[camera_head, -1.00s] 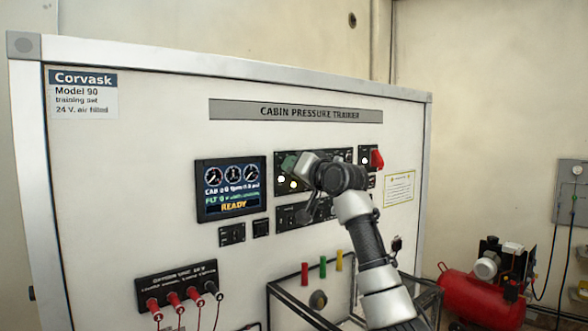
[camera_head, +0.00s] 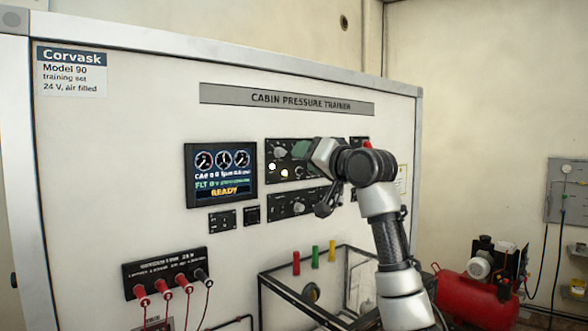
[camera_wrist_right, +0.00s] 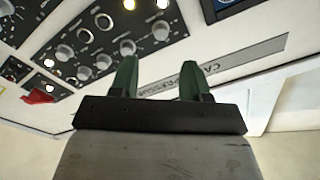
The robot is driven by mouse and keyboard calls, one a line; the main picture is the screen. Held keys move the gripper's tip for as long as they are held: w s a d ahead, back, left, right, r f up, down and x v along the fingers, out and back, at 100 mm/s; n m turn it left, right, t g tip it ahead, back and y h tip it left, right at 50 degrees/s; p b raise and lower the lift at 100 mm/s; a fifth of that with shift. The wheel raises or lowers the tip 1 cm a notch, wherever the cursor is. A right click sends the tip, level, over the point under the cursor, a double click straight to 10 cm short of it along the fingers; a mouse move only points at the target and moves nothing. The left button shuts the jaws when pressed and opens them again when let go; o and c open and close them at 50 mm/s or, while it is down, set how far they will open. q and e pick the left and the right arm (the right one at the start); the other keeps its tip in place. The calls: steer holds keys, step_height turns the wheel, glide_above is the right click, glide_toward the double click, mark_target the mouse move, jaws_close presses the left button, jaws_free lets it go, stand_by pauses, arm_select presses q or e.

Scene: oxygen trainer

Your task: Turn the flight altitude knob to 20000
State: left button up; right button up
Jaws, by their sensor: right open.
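The trainer's upper control panel (camera_head: 285,178) carries grey knobs and lit lamps. One grey knob (camera_head: 280,153) shows left of my right gripper (camera_head: 301,149), whose green fingers are in front of the panel. In the right wrist view the panel appears upside down, with several knobs, one (camera_wrist_right: 160,30) ahead of the fingertips. My right gripper (camera_wrist_right: 157,68) is open there, with nothing between its fingers. The labels are too small to tell which knob is flight altitude. The display (camera_head: 221,174) shows gauges, an FLT line that seems to read 0, and READY.
A lower panel (camera_head: 291,204) has another knob. A red switch (camera_wrist_right: 38,97) is near the panel's end. Below are a framed box (camera_head: 347,265) with coloured posts and a socket strip (camera_head: 165,270) with red leads. A red compressor (camera_head: 482,297) stands right.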

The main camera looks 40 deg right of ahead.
arm_select(q)
steer(key=shift+f+b, duration=0.5)
steer(key=shift+f, duration=0.35)
arm_select(e)
steer(key=s, duration=0.3)
steer(key=shift+d, duration=0.1)
steer(key=shift+f, duration=0.1)
